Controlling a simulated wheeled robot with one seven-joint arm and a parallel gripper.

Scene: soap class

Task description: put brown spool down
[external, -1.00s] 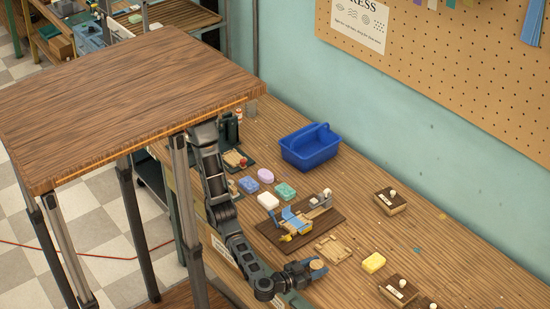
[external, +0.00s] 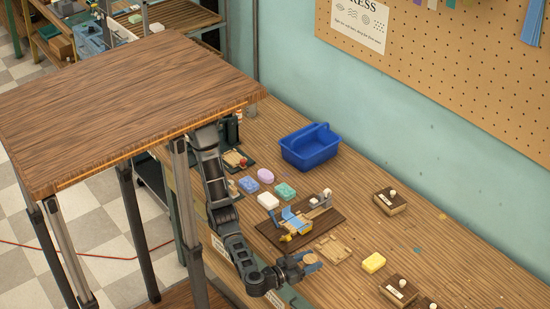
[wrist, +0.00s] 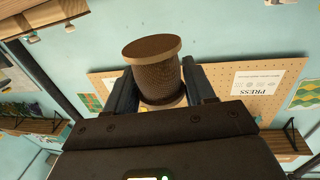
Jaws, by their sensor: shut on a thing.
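The brown spool (wrist: 158,78) is held between the two fingers of my gripper (wrist: 155,85) in the wrist view. Its round end and wound middle show clearly. In the external view my gripper (external: 308,264) is low at the front of the workbench, with the spool (external: 310,258) small and tan at its fingertips. The gripper is near a wooden tray (external: 333,250) that lies to its right. I cannot tell from these views how far the spool is above the bench top.
The workbench (external: 450,262) holds a dark board with a blue and yellow press (external: 292,222), a yellow soap (external: 373,262), several coloured soaps, a blue bin (external: 310,147) and wooden blocks with white knobs (external: 390,200). A raised wooden tabletop (external: 120,100) stands at left. Bare bench lies right of the yellow soap.

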